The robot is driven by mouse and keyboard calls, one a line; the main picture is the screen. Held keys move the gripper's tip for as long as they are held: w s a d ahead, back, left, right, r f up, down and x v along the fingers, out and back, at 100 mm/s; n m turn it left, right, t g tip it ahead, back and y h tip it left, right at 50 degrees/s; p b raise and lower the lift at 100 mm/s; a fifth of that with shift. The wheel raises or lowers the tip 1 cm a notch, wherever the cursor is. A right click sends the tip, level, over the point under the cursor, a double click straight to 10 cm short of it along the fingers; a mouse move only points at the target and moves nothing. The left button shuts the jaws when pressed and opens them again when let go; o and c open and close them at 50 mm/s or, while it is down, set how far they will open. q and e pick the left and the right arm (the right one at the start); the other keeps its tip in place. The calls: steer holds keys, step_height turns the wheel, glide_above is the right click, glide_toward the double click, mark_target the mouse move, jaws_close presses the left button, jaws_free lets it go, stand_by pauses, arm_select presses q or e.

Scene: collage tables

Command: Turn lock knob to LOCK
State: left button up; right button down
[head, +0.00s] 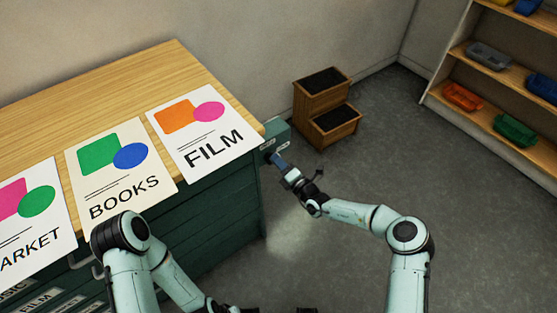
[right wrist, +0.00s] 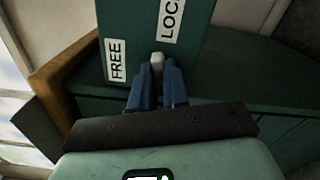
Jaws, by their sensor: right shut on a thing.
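A green lock box (head: 278,134) sits at the right end of the wooden-topped cabinet. In the right wrist view its green face (right wrist: 140,28) carries a white FREE label (right wrist: 115,60) on the left and a partly cut-off label reading LOC (right wrist: 171,20) on the right. A small pale lock knob (right wrist: 157,58) shows between the two labels, near the box's lower edge. My right gripper (head: 274,157) reaches the box from the right; its blue fingers (right wrist: 157,70) are shut on the knob, hiding part of it. My left arm is folded low at the left; its gripper is not visible.
Posters marked FILM (head: 207,132), BOOKS (head: 120,170) and MARKET (head: 35,215) lie on the cabinet top (head: 130,80). A wooden step stool (head: 322,92) stands beyond the box. A shelf (head: 480,75) with coloured trays is at right. The floor (head: 360,160) around my right arm is clear.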

steer(key=shift+f+m+p, duration=0.15)
steer(key=shift+m, duration=0.8)
steer(key=shift+f+m+p, duration=0.1)
steer(key=shift+m+p, duration=0.05)
steer(key=shift+m, duration=0.8)
steer(key=c, duration=1.1)
jaws_free()
steer(key=p+v, duration=0.1)
steer(key=v, duration=1.2)
steer(key=shift+s+d, duration=0.15)
steer(key=shift+s, duration=0.05)
